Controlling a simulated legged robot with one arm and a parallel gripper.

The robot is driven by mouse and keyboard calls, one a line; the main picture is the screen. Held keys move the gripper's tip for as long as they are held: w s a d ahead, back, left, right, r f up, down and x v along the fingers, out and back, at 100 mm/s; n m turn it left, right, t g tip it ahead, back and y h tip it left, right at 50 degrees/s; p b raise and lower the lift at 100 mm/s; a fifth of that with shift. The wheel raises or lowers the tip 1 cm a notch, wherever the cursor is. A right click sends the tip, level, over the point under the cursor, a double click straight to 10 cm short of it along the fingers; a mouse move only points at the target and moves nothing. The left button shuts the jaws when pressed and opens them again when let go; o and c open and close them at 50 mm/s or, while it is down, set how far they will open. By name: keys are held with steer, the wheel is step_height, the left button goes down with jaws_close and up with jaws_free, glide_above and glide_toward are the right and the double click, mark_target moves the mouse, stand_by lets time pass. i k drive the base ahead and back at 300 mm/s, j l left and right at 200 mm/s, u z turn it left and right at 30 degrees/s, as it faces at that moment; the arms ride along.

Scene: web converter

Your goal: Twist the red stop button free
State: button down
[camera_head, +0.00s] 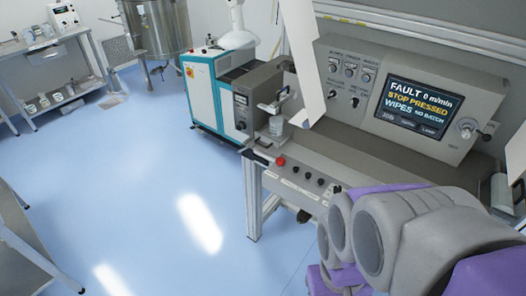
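A small red button (281,160) sits at the left end of the front rail of the grey converter bench. Small dark knobs (307,175) line the same rail to its right. The screen (411,105) on the grey control panel reads "FAULT 0 m/min", "STOP PRESSED" and "WIPES". My grey and purple arm covers the lower right, over part of the bench front. I cannot make out my gripper or its fingertips in this view. Nothing covers the red button. At this size I cannot tell whether it is pressed in.
White web strips (303,60) hang over the bench. A grey unit with a clamp (262,100) stands just above the button. A teal and white cabinet (205,90) is behind it. The blue floor (150,190) is clear to the left. Side tables (45,45) stand further left.

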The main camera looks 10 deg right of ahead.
mark_target(281, 161)
steer(key=i+l+u, duration=0.35)
steer(key=u, duration=0.15)
steer(key=i+l+u, duration=0.3)
steer(key=l+u, duration=0.15)
